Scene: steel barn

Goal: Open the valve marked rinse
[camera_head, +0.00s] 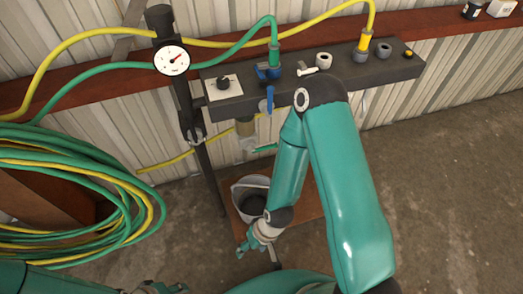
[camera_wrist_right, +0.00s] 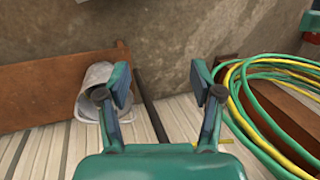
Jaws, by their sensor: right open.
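A dark manifold block (camera_head: 330,72) runs along the wall ledge. I cannot read any marking, so I cannot tell which valve is rinse. My right gripper (camera_head: 246,243) is low, below and in front of the block, near the bucket; its fingers are open and empty in the right wrist view (camera_wrist_right: 162,92). Teal parts at the bottom left, perhaps my left gripper (camera_head: 160,288), are cut off.
A gauge (camera_head: 172,61) tops a dark upright post (camera_head: 186,110). A grey bucket (camera_head: 252,190) stands below the block and shows in the right wrist view (camera_wrist_right: 95,88). Coiled green and yellow hoses (camera_head: 75,195) fill the left. Concrete floor (camera_head: 455,190) is clear at right.

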